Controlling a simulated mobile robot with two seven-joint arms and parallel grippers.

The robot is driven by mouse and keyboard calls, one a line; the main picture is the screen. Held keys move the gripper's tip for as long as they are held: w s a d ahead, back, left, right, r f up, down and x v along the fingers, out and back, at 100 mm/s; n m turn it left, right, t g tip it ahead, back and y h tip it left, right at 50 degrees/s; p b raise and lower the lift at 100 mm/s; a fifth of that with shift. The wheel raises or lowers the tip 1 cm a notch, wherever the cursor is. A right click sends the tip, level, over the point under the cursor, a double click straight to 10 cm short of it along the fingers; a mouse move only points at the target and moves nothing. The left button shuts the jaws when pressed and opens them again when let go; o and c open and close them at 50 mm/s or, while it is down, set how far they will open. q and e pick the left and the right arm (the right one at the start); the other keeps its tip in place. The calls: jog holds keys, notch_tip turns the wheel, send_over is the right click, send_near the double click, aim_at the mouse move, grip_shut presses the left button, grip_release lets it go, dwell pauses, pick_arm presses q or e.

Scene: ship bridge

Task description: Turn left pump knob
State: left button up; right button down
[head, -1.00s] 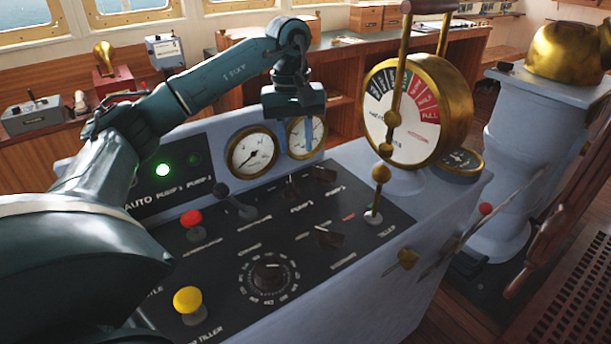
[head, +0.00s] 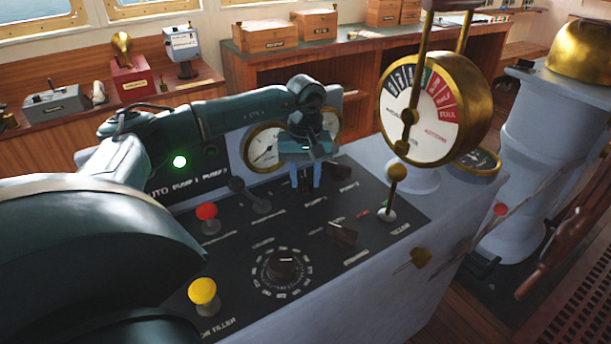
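The left pump knob (head: 305,183) is a small dark knob on the black console panel, near the "PUMP 1" label. It is partly hidden by my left gripper (head: 305,182), which points down at the panel. The blue fingers stand apart, one on each side of the knob. I see no clear contact between fingers and knob. The right pump knob (head: 342,172) is dark brown and sits just to the right of the fingers. My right gripper is not in view.
Two round gauges stand behind the gripper; the left gauge (head: 265,148) shows better. The brass telegraph (head: 436,105) rises to the right. A red button (head: 207,212), a dark lever (head: 255,197), a yellow knob (head: 203,292), a round dial (head: 281,266) and another dark knob (head: 342,233) are on the panel.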

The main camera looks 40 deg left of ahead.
pick_arm(q)
jog(key=shift+f, duration=0.25)
grip_shut()
